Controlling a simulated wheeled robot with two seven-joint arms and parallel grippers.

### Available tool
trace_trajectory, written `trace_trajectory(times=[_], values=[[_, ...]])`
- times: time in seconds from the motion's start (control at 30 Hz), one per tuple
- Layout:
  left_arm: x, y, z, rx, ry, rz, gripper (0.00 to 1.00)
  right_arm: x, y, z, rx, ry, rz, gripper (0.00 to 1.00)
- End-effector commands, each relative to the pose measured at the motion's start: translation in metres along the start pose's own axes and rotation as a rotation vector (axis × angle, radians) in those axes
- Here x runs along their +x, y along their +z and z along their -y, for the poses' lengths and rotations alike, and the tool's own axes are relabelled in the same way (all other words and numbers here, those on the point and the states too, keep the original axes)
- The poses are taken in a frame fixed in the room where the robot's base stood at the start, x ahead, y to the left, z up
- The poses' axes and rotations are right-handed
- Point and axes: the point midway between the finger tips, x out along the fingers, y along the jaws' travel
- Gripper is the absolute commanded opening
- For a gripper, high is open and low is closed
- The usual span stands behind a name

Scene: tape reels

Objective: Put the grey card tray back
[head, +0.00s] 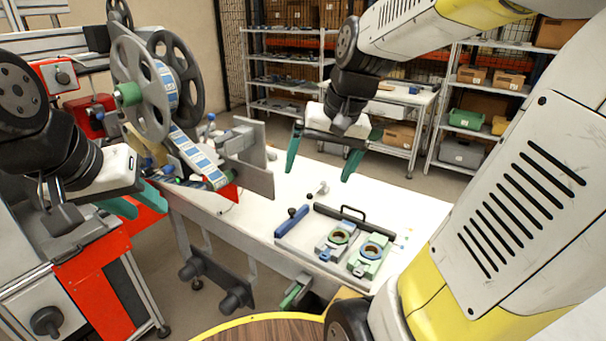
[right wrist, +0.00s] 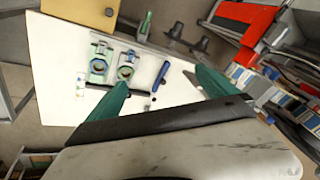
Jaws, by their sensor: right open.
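No object on the white table (head: 320,172) is clearly a grey card tray. Two grey upright plates (head: 257,178) stand by the tape path at the table's left end, and I cannot tell whether they are the tray. My right gripper (head: 320,174) is open and empty, above the table's far side; its green fingers also show in the right wrist view (right wrist: 160,79). My left gripper (head: 143,206) is at the left, beside the reel machine. Its green fingers look apart, with nothing seen between them; the arm partly hides it.
A blue-grey fixture (head: 336,238) and a green fixture (head: 370,255), both with ring holes, lie on the table. A blue bar (head: 291,221) and a black handle (head: 353,211) lie near them. The reel machine (head: 148,85) stands left. Shelves (head: 285,70) stand behind.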

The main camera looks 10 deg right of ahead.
Motion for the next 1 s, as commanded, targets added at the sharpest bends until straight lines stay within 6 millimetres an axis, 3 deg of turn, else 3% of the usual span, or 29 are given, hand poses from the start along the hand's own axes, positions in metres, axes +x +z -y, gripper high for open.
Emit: trace_trajectory(times=[0.2,0.37,1.0], values=[[0.0,0.0,0.0,0.0,0.0,0.0,0.36,-0.028,0.051,0.014,-0.183,-0.029,-0.158,0.97],[0.0,0.0,0.0,0.0,0.0,0.0,0.36,-0.034,0.072,0.017,-0.259,-0.036,-0.222,0.97],[0.0,0.0,0.0,0.0,0.0,0.0,0.36,-0.035,0.078,0.018,-0.282,-0.037,-0.242,0.97]])
